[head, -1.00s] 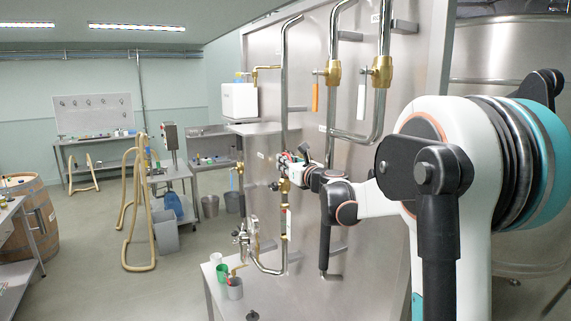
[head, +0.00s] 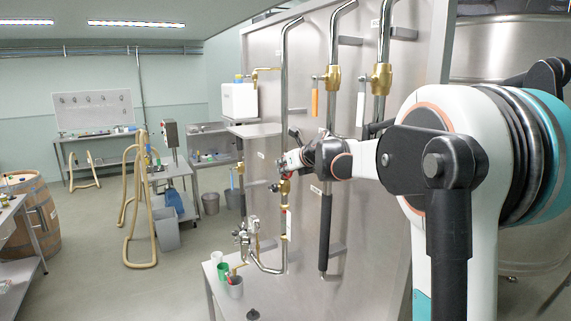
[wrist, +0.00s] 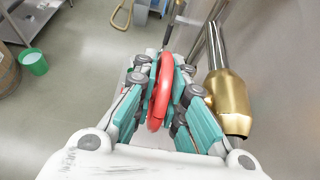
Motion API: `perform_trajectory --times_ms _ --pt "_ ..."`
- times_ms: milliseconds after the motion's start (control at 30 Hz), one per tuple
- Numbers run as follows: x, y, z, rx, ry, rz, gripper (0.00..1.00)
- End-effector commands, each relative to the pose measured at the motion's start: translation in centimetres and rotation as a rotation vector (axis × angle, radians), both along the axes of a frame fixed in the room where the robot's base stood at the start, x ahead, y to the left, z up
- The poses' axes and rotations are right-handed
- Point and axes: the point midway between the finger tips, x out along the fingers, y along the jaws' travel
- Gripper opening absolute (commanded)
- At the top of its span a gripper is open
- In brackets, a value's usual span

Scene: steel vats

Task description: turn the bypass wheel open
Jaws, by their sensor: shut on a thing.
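The bypass wheel, a red ring (wrist: 161,92), shows nearly edge-on in the wrist view between the teal-and-grey fingers of my gripper (wrist: 164,88). My gripper is shut on it. In the head view my gripper (head: 286,163) reaches the steel pipework on the panel. The wheel is mostly hidden there by my gripper and wrist. A brass fitting (wrist: 228,95) stands close to the right of the fingers in the wrist view. I cannot tell how far the wheel is turned.
An orange lever (head: 315,102) and a white lever (head: 361,107) hang from brass valves above. The steel panel (head: 300,225) is close behind the pipes. Open floor lies left.

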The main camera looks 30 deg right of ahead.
Motion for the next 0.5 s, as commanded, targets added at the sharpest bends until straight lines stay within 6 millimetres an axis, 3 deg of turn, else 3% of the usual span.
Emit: perform_trajectory --times_ms 500 --pt "0.06 -0.02 -0.06 -0.008 0.205 -0.002 0.0"
